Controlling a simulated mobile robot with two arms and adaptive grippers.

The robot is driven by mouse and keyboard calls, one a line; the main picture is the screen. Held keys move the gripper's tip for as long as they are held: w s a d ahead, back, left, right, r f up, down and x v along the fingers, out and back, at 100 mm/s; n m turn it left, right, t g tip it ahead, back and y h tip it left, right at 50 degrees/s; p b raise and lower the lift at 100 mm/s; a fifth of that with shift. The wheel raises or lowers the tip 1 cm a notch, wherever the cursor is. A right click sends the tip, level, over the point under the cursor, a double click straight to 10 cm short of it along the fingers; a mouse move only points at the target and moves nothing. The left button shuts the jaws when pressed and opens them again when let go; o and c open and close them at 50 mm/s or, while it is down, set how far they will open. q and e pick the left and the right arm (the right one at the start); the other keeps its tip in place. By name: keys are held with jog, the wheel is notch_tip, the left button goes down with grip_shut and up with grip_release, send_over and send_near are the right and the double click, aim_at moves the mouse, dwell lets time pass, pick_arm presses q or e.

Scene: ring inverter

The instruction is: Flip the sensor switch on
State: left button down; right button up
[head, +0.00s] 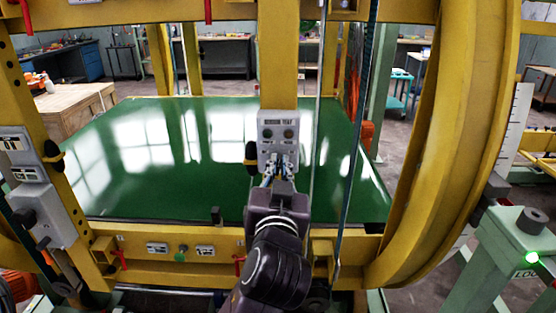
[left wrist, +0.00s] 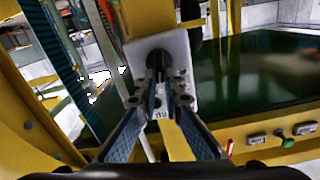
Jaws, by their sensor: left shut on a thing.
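The sensor switch box (head: 278,128) is a light grey panel labelled "SENSOR TEST" on a yellow upright post, with a dark round part and a greenish round part below the label. In the left wrist view the pale box (left wrist: 182,52) is close in front of my gripper. My left gripper (head: 280,165) is at the lower part of the box, its fingers close together on the sensor switch. In the left wrist view the fingertips (left wrist: 158,88) meet over the switch, which they mostly hide, so its position cannot be told. My right gripper is not in view.
A yellow ring frame (head: 440,150) curves at the right. A green platform (head: 220,165) lies behind the post. Another grey switch box (head: 42,215) is on the left beam. Thin vertical cables run close to the right of the box.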

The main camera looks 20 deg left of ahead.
pick_arm(q)
jog(key=shift+w+d+f+m+p, duration=0.1)
jog(key=shift+d+m+p, duration=0.1)
jog(key=shift+m+p, duration=1.2)
jog(key=shift+d+m+p, duration=0.15)
jog(key=shift+m+p, duration=0.9)
jog(key=shift+m, duration=0.55)
jog(key=shift+f, duration=0.1)
jog(key=c, duration=2.1)
grip_release()
jog(key=v, duration=0.7)
jog(key=shift+s+d, duration=0.1)
jog(key=shift+s, duration=0.15)
